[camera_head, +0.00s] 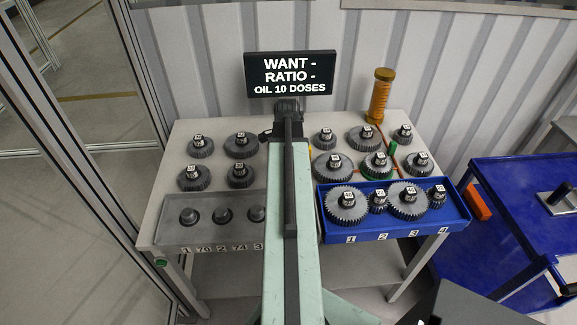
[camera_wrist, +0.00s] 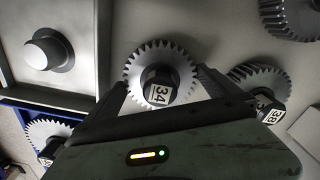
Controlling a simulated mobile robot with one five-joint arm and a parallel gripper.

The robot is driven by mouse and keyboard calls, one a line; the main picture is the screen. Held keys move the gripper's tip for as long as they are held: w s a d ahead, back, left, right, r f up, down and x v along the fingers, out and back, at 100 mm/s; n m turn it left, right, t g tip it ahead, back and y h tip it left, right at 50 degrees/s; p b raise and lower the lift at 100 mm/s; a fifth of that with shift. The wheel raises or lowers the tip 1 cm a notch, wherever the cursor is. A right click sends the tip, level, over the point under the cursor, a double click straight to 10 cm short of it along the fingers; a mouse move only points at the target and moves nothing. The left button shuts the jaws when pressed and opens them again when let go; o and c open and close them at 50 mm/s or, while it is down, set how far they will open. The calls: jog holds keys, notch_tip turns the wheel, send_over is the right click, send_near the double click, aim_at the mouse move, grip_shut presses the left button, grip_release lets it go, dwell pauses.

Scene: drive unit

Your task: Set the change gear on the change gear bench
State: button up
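A small toothed change gear labelled 34 (camera_wrist: 137,73) lies on the pale bench top in the wrist view. My gripper (camera_wrist: 163,78) is open, with one finger on each side of this gear; whether either finger touches it I cannot tell. The change gear bench (camera_head: 221,150) fills the middle of the head view. Several labelled gears stand at its back, such as a left one (camera_head: 193,180) and a right one (camera_head: 332,168). A grey tray (camera_head: 190,238) with bare dark posts is at its front left. My arm hides the bench's middle and gear 34 in the head view.
A blue tray (camera_head: 370,236) holding several gears is at the bench's front right. A black sign (camera_head: 290,74) reads "OIL 10 DOSES". An amber bottle (camera_head: 380,97) stands at the back. In the wrist view, a gear labelled 38 (camera_wrist: 258,82) sits close to my right finger.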

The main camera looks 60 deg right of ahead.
notch_tip(320, 180, up, 12)
jog(key=p, duration=1.2)
jog(key=shift+r, duration=0.15)
jog(key=w+a+n, duration=0.6)
jog(key=w+a, duration=0.3)
jog(key=a, duration=0.3)
jog(key=w+a+n, duration=0.6)
jog(key=w+a, duration=0.4)
jog(key=a, duration=0.3)
jog(key=w+a+n, duration=0.2)
jog(key=a+n, duration=0.9)
jog(key=a, duration=1.3)
jog(key=shift+w+a+n, duration=0.15)
jog(key=shift+w+n, duration=0.25)
